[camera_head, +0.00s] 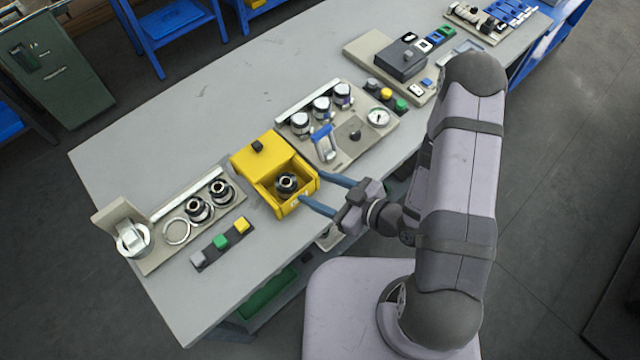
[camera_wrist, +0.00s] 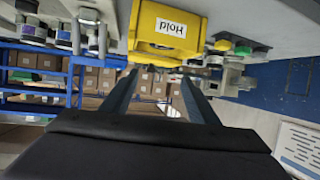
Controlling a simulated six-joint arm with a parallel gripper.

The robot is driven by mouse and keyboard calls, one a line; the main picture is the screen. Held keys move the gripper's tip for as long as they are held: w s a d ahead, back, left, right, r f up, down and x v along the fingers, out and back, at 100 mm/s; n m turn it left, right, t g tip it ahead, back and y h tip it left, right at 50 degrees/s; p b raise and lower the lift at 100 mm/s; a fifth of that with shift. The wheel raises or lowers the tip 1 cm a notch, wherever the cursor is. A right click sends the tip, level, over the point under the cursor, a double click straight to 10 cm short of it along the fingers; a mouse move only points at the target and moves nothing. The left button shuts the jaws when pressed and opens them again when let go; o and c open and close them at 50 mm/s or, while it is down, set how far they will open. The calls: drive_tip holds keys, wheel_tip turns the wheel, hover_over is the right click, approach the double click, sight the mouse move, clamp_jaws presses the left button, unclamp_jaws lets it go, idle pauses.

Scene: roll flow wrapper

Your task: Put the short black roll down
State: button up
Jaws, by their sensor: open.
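A short black roll with a silver core (camera_head: 287,184) stands in the open front compartment of the yellow box (camera_head: 249,160) on the grey table. My gripper (camera_head: 318,192) is open with its two blue fingers spread, at the front right side of the box and apart from the roll. In the wrist view, the fingers of my gripper (camera_wrist: 158,82) point toward the yellow box (camera_wrist: 150,35), which carries a "Hold" label. The roll is hidden in the wrist view.
Left of the box, a beige board (camera_head: 150,262) holds two more black rolls (camera_head: 199,209) and a ring (camera_head: 176,231). A button strip (camera_head: 221,242) lies in front of them. Right of the box, a board (camera_head: 352,156) carries several cylinders and a gauge (camera_head: 378,117). The table's back left is clear.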

drive_tip(key=shift+d, duration=0.15)
drive_tip(key=w+d+m+g+h, duration=0.35)
drive_tip(key=d+h, duration=0.65)
drive_tip(key=d, duration=0.6)
drive_tip(key=s+r+m+g+h, duration=0.1)
drive_tip(key=s+r+m+g, duration=0.3)
drive_tip(key=s+r+m, duration=0.3)
drive_tip(key=s+r, duration=0.3)
drive_tip(key=s, duration=0.1)
drive_tip(key=shift+d+r+m, duration=0.2)
drive_tip(key=shift+r+m, duration=0.15)
drive_tip(key=shift+r, duration=0.05)
drive_tip(key=shift+s+f, duration=0.1)
drive_tip(key=shift+f, duration=0.1)
drive_tip(key=shift+c, duration=0.5)
